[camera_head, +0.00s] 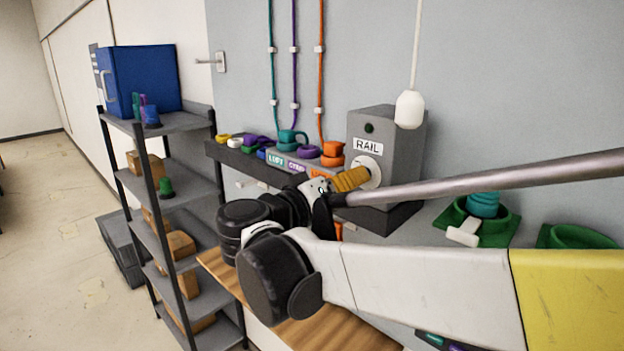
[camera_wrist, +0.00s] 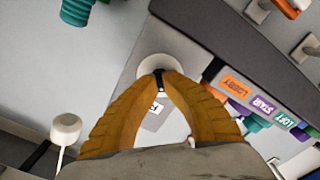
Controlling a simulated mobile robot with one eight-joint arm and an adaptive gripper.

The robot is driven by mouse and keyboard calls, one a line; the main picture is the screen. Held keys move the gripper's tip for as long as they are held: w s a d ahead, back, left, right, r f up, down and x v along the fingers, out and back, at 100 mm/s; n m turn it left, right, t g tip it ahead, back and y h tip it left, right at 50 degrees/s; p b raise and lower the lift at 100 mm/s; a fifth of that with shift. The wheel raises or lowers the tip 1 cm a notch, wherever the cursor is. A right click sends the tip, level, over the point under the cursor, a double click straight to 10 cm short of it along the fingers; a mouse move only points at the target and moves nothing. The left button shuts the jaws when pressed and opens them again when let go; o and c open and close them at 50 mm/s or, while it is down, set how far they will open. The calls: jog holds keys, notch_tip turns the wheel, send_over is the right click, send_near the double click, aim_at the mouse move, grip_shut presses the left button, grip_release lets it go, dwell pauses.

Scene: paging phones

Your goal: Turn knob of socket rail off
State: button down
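The socket rail's grey box (camera_head: 385,132) stands against the wall, with a white RAIL label (camera_head: 368,146) and a dark green lamp (camera_head: 369,128) on its front. Below the label is a round white knob base (camera_head: 374,166), also in the wrist view (camera_wrist: 152,66). My gripper (camera_head: 364,174) reaches the knob from the left, its two orange-brown fingers mostly covering it. In the wrist view my fingertips (camera_wrist: 160,80) nearly meet over the disc, with a narrow dark piece between them. They appear closed on the knob's grip. The knob's exact angle is hidden.
A white pendant (camera_head: 409,108) hangs by its cord just right of the box. Coloured phones and labels line the dark shelf (camera_head: 230,156) to the left. Green cradles (camera_head: 497,232) sit at right. A shelving rack (camera_head: 160,185) with a blue box (camera_head: 145,80) stands at left.

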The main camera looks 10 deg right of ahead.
jog(key=shift+r+n, duration=0.1)
jog(key=shift+n, duration=0.4)
jog(key=c, duration=1.5)
grip_release()
jog(key=shift+w+d, duration=0.1)
jog(key=shift+d, duration=0.05)
jog(key=v, duration=1.2)
